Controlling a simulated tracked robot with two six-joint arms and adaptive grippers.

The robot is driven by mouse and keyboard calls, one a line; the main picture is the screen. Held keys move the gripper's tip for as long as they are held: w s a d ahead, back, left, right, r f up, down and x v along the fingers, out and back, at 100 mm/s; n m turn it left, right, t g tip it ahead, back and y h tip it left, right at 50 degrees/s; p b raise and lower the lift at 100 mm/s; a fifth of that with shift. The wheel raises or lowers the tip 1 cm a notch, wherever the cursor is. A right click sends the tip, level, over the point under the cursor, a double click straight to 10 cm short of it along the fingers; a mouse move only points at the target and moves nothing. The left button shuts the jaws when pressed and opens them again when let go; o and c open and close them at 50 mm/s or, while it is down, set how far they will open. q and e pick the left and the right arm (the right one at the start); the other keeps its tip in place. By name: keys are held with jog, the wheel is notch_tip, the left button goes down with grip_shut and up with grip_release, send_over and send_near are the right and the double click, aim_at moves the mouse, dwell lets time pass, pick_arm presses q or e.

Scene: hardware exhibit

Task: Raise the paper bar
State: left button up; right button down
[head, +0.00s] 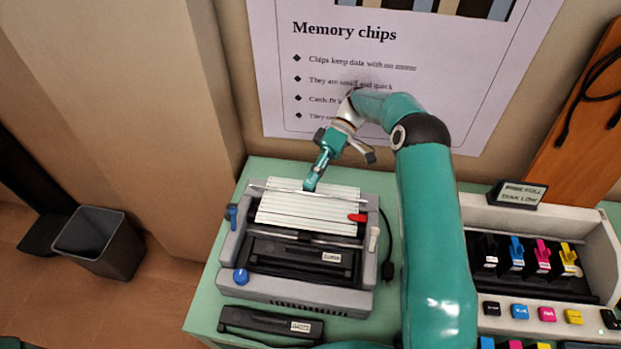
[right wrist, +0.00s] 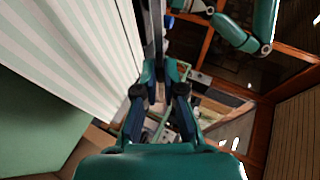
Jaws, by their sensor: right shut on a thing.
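The printer (head: 237,250) stands on the green table with a striped white paper sheet (head: 300,208) in it. The paper bar (head: 345,195), a thin metal rod, crosses the upper part of the sheet. My right gripper (head: 311,184) reaches down from above and is shut on the bar near its middle. In the right wrist view the bar (right wrist: 157,35) runs upward from between the closed fingers (right wrist: 158,82), with the striped paper (right wrist: 75,40) to its left. My fingertips hide a short piece of the bar. My left gripper is not clearly visible in either view.
The printer has a red lever (head: 357,217), a blue lever (head: 232,213) and a blue knob (head: 240,276). A loose black cartridge (head: 260,321) lies in front. An ink unit (head: 590,225) with coloured tanks stands right. A poster wall (head: 290,60) rises behind. A bin (head: 100,243) is left.

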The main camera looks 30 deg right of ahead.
jog(key=c, duration=1.3)
grip_release()
jog(key=shift+w+d+f, duration=0.1)
jog(key=shift+d, duration=0.05)
notch_tip(320, 180, up, 10)
